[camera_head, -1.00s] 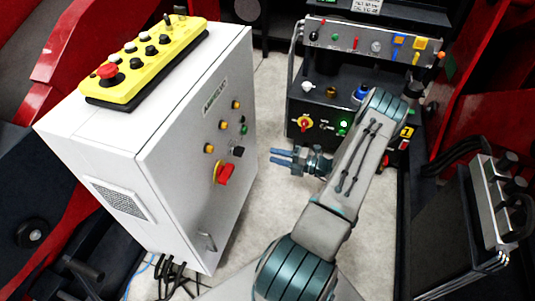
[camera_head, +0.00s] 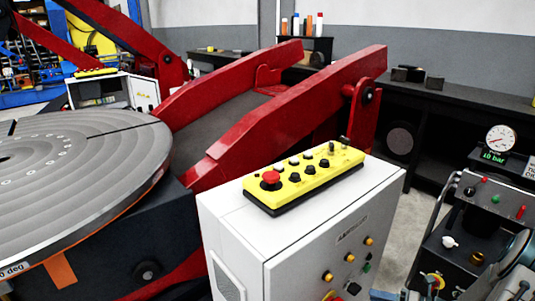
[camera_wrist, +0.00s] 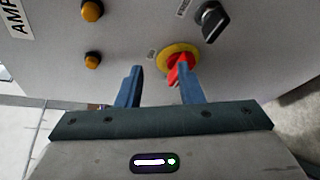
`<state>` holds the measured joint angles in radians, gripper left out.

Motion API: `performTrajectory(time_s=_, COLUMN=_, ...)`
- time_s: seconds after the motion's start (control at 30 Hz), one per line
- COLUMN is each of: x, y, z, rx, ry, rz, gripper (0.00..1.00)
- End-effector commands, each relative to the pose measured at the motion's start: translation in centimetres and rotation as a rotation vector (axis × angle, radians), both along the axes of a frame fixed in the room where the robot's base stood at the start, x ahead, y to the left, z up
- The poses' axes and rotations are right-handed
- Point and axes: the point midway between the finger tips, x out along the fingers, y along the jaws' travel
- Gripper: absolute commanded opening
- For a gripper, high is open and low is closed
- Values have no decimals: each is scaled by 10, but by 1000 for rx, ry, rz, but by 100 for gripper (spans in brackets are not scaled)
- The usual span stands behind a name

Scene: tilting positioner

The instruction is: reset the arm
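My gripper (camera_wrist: 160,67) is open in the wrist view, with its two blue fingers apart and nothing between them. It faces the front of the white control cabinet (camera_wrist: 130,30). The red rotary switch (camera_wrist: 181,68) on its yellow disc lies beyond the right finger, partly covered by it; I cannot tell whether they touch. In the head view, part of my arm (camera_head: 513,262) shows at the lower right corner, and the gripper is mostly cut off at the bottom edge.
The white cabinet (camera_head: 240,230) carries a yellow button pendant (camera_head: 300,184) on top. A black selector (camera_wrist: 212,20) and amber lamps (camera_wrist: 92,11) are on its front. A round turntable (camera_head: 90,150) and red arms (camera_head: 290,110) stand left and behind. A gauge panel (camera_head: 490,185) is at right.

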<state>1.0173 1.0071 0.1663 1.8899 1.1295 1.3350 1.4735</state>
Motion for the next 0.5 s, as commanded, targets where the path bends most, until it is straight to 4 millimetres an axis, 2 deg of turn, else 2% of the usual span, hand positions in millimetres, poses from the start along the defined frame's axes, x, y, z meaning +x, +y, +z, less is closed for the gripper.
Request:
performTrajectory(time_s=0.03, x=1, y=15, z=22, rx=-84, ry=-43, rz=86, gripper=34)
performTrajectory(time_s=0.1, x=-2, y=34, z=42, rx=-190, ry=-107, rz=200, gripper=34)
performTrajectory(time_s=0.27, x=-14, y=72, z=86, rx=-419, ry=-268, rz=467, gripper=34)
performTrajectory(time_s=0.5, x=-42, y=120, z=146, rx=-713, ry=-551, rz=878, gripper=34)
